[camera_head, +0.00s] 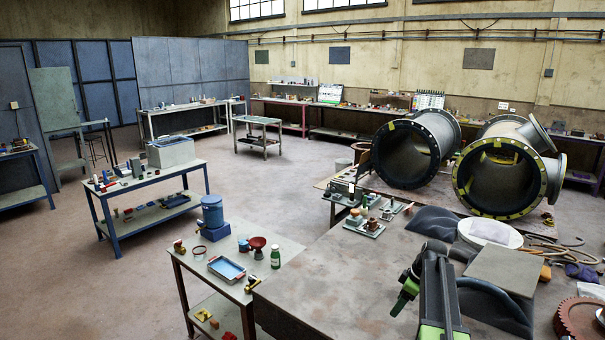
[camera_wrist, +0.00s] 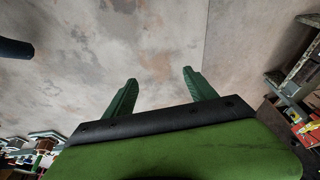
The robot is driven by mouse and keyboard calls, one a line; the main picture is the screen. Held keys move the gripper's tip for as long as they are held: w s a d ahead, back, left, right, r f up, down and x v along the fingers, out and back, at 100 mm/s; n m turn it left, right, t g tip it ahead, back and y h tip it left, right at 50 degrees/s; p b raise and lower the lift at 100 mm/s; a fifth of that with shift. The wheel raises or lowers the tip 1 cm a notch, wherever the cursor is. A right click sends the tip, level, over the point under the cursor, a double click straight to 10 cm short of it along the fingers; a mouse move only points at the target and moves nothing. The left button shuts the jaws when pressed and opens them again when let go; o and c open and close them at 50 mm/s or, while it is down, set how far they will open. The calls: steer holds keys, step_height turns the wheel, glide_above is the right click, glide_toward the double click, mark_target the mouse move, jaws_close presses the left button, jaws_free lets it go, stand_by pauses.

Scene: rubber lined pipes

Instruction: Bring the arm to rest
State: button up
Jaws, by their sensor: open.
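My gripper (camera_head: 404,294) hangs over the large grey workbench top (camera_head: 345,275) at the lower right of the head view. In the wrist view its two green fingers (camera_wrist: 158,88) stand apart with nothing between them. Beyond them is the bare, mottled grey bench surface (camera_wrist: 150,35). My arm is folded, with the green and black link in front. The exact height of the fingertips above the bench cannot be told.
The bench's left part is clear.

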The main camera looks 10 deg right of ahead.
steer(key=s+a+f+g+b, duration=0.1)
steer(key=a+f, duration=0.1)
steer(key=a, duration=1.2)
steer(key=s+a+f+g+b, duration=0.1)
steer(key=a+f+b, duration=0.1)
steer(key=a, duration=1.2)
steer(key=s+a+f+h, duration=0.2)
steer(key=s+a, duration=0.4)
steer(key=a, duration=0.2)
steer(key=s+m, duration=0.1)
steer(key=m, duration=0.2)
steer(key=s+d+m, duration=0.1)
steer(key=s+m, duration=0.2)
steer(key=m, duration=0.2)
steer(key=shift+s+d+r+m+h+b, duration=0.3)
steer(key=shift+s+d+h, duration=0.05)
steer(key=shift+s+h, duration=0.05)
